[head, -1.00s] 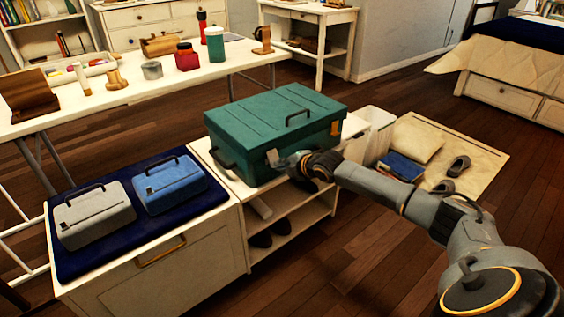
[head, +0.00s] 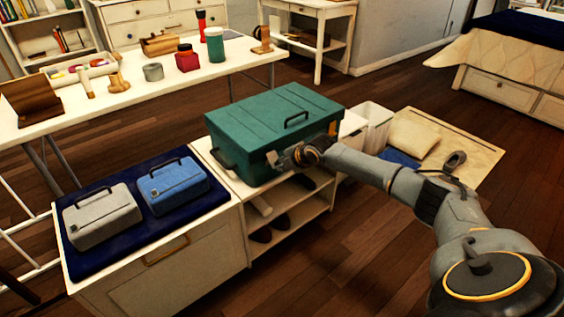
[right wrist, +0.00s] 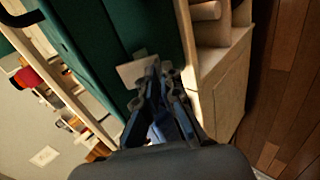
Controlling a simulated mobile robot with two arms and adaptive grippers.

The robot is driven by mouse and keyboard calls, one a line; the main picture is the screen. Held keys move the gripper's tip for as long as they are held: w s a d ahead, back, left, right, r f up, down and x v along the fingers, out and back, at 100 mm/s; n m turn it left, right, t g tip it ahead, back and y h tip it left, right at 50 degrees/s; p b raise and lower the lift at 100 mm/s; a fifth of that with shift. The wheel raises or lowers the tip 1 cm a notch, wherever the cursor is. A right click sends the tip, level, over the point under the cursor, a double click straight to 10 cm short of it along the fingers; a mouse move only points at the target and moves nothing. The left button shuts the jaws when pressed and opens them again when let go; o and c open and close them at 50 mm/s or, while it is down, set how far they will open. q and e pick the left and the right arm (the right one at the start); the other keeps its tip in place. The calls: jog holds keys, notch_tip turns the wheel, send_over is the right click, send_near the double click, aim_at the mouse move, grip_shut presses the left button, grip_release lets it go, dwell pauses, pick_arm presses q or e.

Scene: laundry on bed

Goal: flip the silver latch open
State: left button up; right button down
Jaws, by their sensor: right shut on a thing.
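The teal case (head: 265,125) lies closed on the white shelf unit, with a dark handle on its lid. The silver latch (right wrist: 138,70) is a small pale plate on the case's front side in the right wrist view. In the head view it is mostly hidden at my gripper's tip (head: 273,159). My right gripper (right wrist: 163,75) is at the case front with its fingers close together, shut on the latch's edge. The right gripper also shows in the head view (head: 284,160). The latch's exact angle is hard to make out. My left gripper is not in view.
A grey case (head: 102,213) and a blue case (head: 172,185) sit on a navy cloth at the left. Shoes (head: 270,227) stand on the shelf below. A white bin (head: 372,124) is right of the teal case. Open floor (head: 345,245) lies in front.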

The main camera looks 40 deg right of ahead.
pick_arm(q)
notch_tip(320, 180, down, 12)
jog(key=p, duration=0.3)
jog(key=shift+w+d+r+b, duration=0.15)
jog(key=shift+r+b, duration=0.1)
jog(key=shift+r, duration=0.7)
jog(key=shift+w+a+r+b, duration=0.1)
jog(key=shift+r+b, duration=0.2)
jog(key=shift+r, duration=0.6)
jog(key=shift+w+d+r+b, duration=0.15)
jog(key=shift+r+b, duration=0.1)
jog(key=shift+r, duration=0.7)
pick_arm(e)
jog(key=shift+w+r+g+h, duration=0.1)
jog(key=shift+r+g, duration=0.55)
jog(key=shift+g, duration=0.55)
jog(key=shift+w+r+g+h, duration=0.1)
jog(key=shift+r+g, duration=0.5)
jog(key=shift+g, duration=0.6)
jog(key=shift+w+r+g+h, duration=0.1)
jog(key=shift+r+g, duration=0.55)
jog(key=shift+g, duration=0.55)
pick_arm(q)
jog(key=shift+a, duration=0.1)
pick_arm(e)
jog(key=c, duration=1.5)
grip_release()
